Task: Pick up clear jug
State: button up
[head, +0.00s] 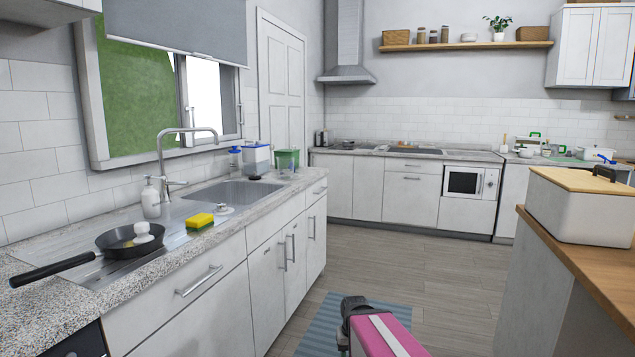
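A see-through container with a blue top (256,158) stands on the far end of the left counter, behind the sink; it looks like the clear jug, though it is small here. A green translucent container (287,160) stands just to its right, and a small blue-topped item (234,158) stands to its left. Part of my own arm, pink with a dark rounded end, shows at the bottom centre, well short of the counter's far end. No gripper fingers can be made out.
The sink (238,192), tall faucet (172,160), soap bottle (150,200), yellow sponge (200,220) and pan (130,240) are on the left counter. A wooden-topped counter (600,260) with a lidded box (580,215) stands right. The floor (440,270) between is open, with a blue rug (325,325).

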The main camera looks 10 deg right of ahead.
aim_at(284, 164)
jog(key=i+l+z, duration=0.15)
jog(key=i+z, duration=0.4)
jog(key=z, duration=0.2)
jog(key=i, duration=1.8)
jog(key=i+l, duration=0.15)
jog(key=i, duration=1.65)
jog(key=j+u, duration=0.05)
jog(key=j, duration=0.05)
